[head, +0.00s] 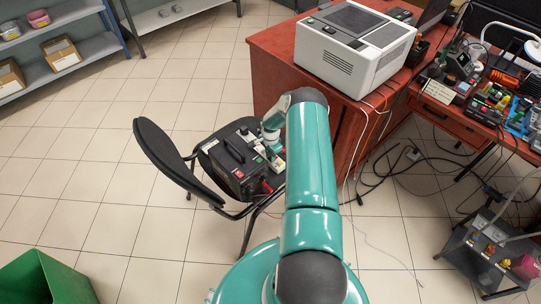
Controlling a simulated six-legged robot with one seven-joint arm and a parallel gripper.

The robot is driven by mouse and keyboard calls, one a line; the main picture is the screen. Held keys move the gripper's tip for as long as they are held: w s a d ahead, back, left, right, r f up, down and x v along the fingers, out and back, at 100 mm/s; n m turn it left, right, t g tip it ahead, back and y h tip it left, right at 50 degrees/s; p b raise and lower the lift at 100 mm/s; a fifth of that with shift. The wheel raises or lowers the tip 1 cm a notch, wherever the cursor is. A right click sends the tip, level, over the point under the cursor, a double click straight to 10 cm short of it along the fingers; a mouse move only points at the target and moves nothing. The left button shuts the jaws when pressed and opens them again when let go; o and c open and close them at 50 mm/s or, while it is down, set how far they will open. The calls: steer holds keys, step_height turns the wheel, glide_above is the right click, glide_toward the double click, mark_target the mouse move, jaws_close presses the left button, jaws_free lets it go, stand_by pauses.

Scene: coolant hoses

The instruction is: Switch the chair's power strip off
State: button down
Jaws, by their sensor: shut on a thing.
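The chair (159,155) is black with a tilted backrest and stands in front of the red desk. On its seat sits a black box-shaped device (232,160) with a handle and red and green parts on its front. A pale power strip (277,167) lies at the seat's right side, partly hidden by my arm. My gripper (271,148) is over the strip, pointing down, with its jaws shut on it. The fingertips and the strip's switch are too small to make out, so I cannot tell the switch's position.
A red desk (268,82) with a white machine (352,45) stands behind the chair. Cables (385,175) lie on the tiled floor to the right, near a dark cart (485,255). A green bin (45,280) is at lower left and shelves (75,50) at upper left. Floor left of the chair is clear.

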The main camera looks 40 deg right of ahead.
steer(key=shift+d, duration=0.15)
steer(key=shift+d+y, duration=0.3)
steer(key=shift+y, duration=0.8)
steer(key=shift+r+y, duration=0.15)
steer(key=shift+y, duration=0.25)
steer(key=c, duration=1.3)
jaws_free()
steer(key=shift+o, duration=0.2)
steer(key=v, duration=1.3)
steer(key=shift+r, duration=0.4)
steer(key=shift+w, duration=0.1)
